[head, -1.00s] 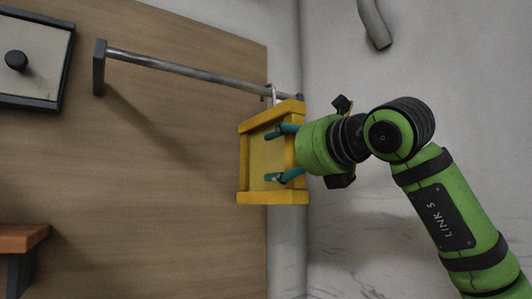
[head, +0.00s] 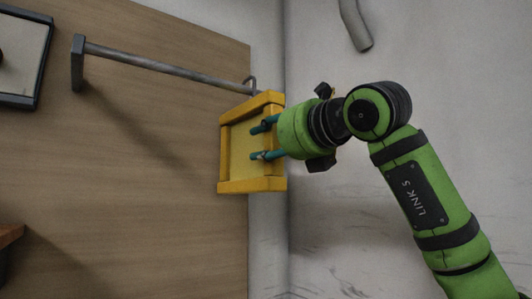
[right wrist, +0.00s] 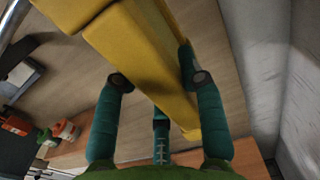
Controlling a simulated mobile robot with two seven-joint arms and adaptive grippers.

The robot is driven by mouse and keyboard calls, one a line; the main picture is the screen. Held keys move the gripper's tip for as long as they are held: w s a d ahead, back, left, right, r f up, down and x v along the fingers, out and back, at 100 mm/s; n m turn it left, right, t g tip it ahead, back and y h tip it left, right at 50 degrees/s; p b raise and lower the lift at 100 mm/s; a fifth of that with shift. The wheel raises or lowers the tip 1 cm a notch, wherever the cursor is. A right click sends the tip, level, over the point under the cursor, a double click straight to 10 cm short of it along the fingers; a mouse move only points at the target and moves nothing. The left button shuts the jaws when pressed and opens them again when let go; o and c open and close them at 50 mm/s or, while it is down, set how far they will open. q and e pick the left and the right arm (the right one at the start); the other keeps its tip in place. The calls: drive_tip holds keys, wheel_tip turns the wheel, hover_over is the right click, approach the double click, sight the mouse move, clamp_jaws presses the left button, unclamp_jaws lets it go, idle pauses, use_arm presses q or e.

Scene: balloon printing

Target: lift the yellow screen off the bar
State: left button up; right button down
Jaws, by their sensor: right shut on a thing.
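The yellow screen (head: 240,186) is a thick yellow frame around a paler panel, tilted at the right end of the bar. The bar (head: 165,67) is a grey metal rod on a dark upright. A small metal hook (head: 250,82) stands at the screen's top, by the bar; I cannot tell whether it still touches it. The screen's top edge hides the bar's right end. My right gripper (head: 260,140) is shut on the screen from the right. In the right wrist view, its teal fingers (right wrist: 160,80) lie on both sides of the yellow frame (right wrist: 150,60). My left gripper is not in view.
A dark-framed board (head: 22,60) lies at the upper left. A grey tube (head: 355,25) is at the top. Small red and white items (right wrist: 65,130) show in the wrist view. The wooden surface below the bar is clear.

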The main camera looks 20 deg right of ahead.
sight(273, 133)
drive_tip(key=shift+s+r, duration=0.1)
drive_tip(key=shift+r, duration=0.7)
drive_tip(key=b+v, duration=0.2)
drive_tip(key=v, duration=0.1)
drive_tip(key=shift+s+f, duration=0.15)
drive_tip(key=shift+f, duration=0.05)
drive_tip(key=b+v, duration=0.4)
drive_tip(key=v, duration=1)
drive_tip(key=shift+s+d+r, duration=0.2)
drive_tip(key=shift+s+r, duration=0.05)
drive_tip(key=shift+s, duration=0.1)
drive_tip(key=shift+r, duration=0.1)
wheel_tip(273, 133, up, 4)
drive_tip(key=p, duration=0.4)
